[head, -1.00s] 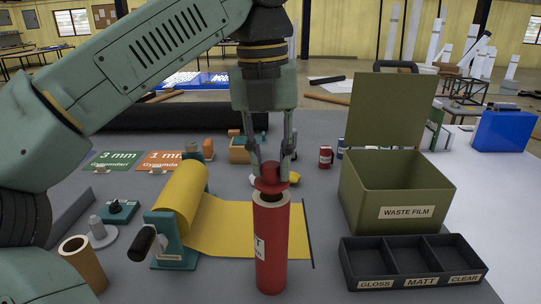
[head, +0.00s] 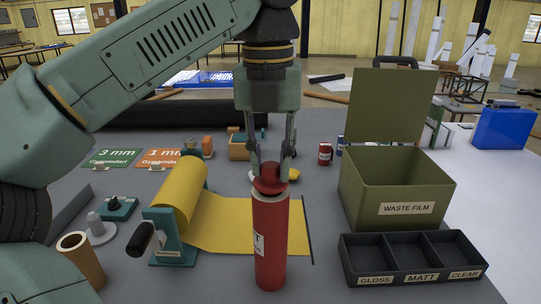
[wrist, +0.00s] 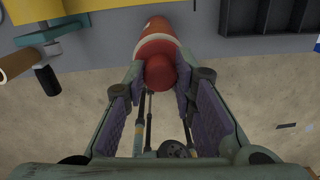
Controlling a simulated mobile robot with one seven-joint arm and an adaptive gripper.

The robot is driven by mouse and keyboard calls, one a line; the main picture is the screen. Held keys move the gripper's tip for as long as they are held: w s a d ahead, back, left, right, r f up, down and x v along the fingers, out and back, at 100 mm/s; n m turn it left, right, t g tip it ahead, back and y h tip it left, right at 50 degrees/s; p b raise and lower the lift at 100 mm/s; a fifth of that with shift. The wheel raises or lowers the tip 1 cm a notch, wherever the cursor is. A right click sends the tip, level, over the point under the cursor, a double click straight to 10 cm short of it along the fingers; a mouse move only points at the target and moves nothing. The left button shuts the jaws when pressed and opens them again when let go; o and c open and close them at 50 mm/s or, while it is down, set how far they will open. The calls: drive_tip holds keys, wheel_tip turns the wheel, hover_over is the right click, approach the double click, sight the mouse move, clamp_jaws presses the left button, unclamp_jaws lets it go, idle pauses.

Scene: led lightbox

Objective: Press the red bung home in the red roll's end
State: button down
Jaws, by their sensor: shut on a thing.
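The red roll (head: 270,245) stands upright on the grey table at the front middle, with a white label on its side. The red bung (head: 268,184) is at the roll's top end, its wide flange covering most of the pale rim. How deep it sits in the bore cannot be told. My gripper (head: 272,166) points straight down above the roll and is shut on the bung's knob. In the wrist view the bung (wrist: 160,73) is between the finger pads, with the roll (wrist: 155,35) just beyond it.
A yellow film roll (head: 178,197) on a teal stand with a black crank is to the left. A waste film box (head: 400,190) with its lid up and a black three-part tray (head: 412,262) stand to the right. A brown tube (head: 82,262) is at front left.

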drive_tip(key=shift+f+b, duration=0.4)
drive_tip(key=shift+f, duration=0.3)
drive_tip(key=c, duration=1.2)
unclamp_jaws()
drive_tip(key=shift+c, duration=0.2)
drive_tip(key=shift+s, duration=0.1)
